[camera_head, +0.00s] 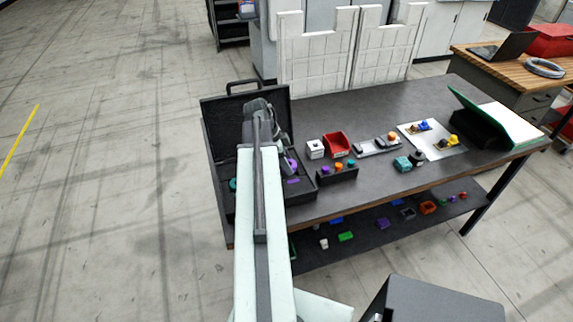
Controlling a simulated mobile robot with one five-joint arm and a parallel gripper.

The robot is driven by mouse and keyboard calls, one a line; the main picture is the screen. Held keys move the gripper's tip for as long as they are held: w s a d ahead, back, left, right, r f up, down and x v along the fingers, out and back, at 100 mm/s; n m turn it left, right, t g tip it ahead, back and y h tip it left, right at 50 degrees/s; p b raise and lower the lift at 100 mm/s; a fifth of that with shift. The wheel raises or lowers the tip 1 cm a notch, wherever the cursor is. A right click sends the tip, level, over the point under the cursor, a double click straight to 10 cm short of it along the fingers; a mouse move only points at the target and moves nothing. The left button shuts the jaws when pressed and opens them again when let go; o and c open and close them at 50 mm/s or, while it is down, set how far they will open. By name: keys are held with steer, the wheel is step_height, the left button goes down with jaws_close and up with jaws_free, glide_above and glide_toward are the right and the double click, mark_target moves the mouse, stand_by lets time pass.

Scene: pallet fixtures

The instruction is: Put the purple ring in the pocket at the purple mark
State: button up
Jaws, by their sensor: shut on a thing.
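The purple ring (292,164) is in my gripper (288,156), which is mostly hidden behind my own arm. The gripper is over the right part of an open black case (309,186) at the left end of the dark table. A purple mark (293,181) shows in the case, just below the ring in the picture. The pocket at this mark is too small and too covered to make out. I cannot tell how high the ring is above the case floor.
A teal piece (233,184) shows at the case's left side. The raised lid (224,112) stands behind. Right of the case are a dark holder (337,176) with coloured pieces, a white block (315,149) and a red bin (336,145). Bare tabletop (365,201) lies in front.

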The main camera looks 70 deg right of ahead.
steer(key=shift+f+b, duration=0.9)
stand_by(0.5)
steer(key=o, duration=1.6)
steer(key=o, duration=0.4)
steer(key=shift+a, duration=0.1)
step_height(320, 180, up, 9)
steer(key=p, duration=0.9)
steer(key=shift+r, duration=0.1)
